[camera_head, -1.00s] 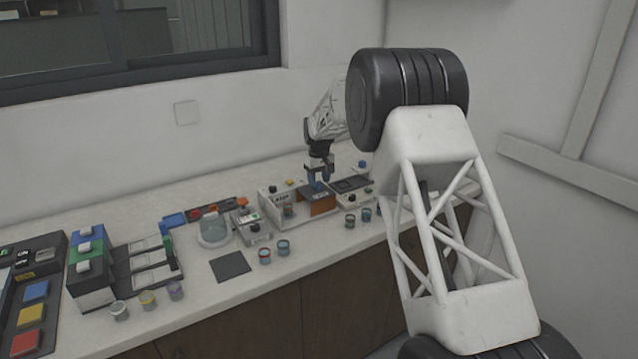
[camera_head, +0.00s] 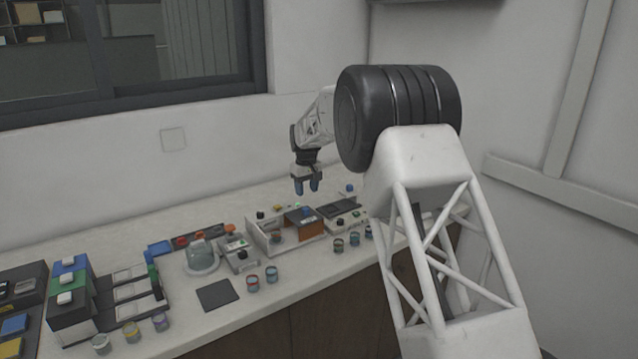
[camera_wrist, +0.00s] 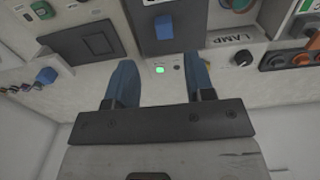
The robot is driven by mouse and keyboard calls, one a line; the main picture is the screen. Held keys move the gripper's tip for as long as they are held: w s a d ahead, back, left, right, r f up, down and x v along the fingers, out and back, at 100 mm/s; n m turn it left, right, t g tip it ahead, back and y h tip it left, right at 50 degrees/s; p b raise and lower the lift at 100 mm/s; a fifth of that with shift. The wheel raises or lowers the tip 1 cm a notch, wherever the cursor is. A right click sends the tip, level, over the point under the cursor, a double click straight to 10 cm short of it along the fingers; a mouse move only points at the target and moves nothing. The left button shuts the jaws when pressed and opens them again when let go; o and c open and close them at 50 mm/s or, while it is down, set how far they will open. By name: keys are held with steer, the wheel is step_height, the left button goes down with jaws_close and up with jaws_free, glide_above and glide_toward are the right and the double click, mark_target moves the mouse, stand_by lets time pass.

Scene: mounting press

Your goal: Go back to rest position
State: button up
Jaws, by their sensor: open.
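My gripper (camera_head: 307,187) hangs in the air above the counter, over the back of the white press unit with the orange-brown block (camera_head: 303,222). Its two blue fingers point down, apart, with nothing between them. In the wrist view my gripper (camera_wrist: 163,82) is also open and empty. Beyond the fingertips there, the unit shows a blue block (camera_wrist: 163,27) on a dark plate, a lit green light (camera_wrist: 160,70) and a "LAMP" label (camera_wrist: 229,38).
A device with a dark square lid (camera_head: 342,208) stands to the right of the press unit. Small cups (camera_head: 271,273) stand along the front. A glass dome (camera_head: 201,256), a dark mat (camera_head: 218,294) and stacked colored boxes (camera_head: 70,290) are further left. The wall is behind.

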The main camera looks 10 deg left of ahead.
steer(key=s+d+r+m, duration=0.1)
steer(key=s+d+r, duration=0.5)
steer(key=s+d, duration=0.3)
steer(key=s+d+r+m+t, duration=0.1)
steer(key=s+d+r+m, duration=0.1)
steer(key=s+d+r, duration=0.6)
steer(key=s+d+r+m, duration=0.1)
steer(key=s+d+r, duration=0.3)
steer(key=s+d, duration=0.65)
steer(key=s+d+m+t, duration=0.1)
steer(key=s+d, duration=0.4)
steer(key=s, duration=0.4)
steer(key=s+d+m, duration=0.2)
steer(key=s+d, duration=0.3)
steer(key=s, duration=0.4)
steer(key=s+d+f+m, duration=0.1)
steer(key=s+f, duration=0.3)
steer(key=s, duration=0.5)
steer(key=s+d+f+m, duration=0.1)
steer(key=s+d+f, duration=0.2)
steer(key=s, duration=0.7)
steer(key=shift+s+d+f+t, duration=0.3)
steer(key=shift+d+f, duration=0.05)
steer(key=shift+d, duration=0.5)
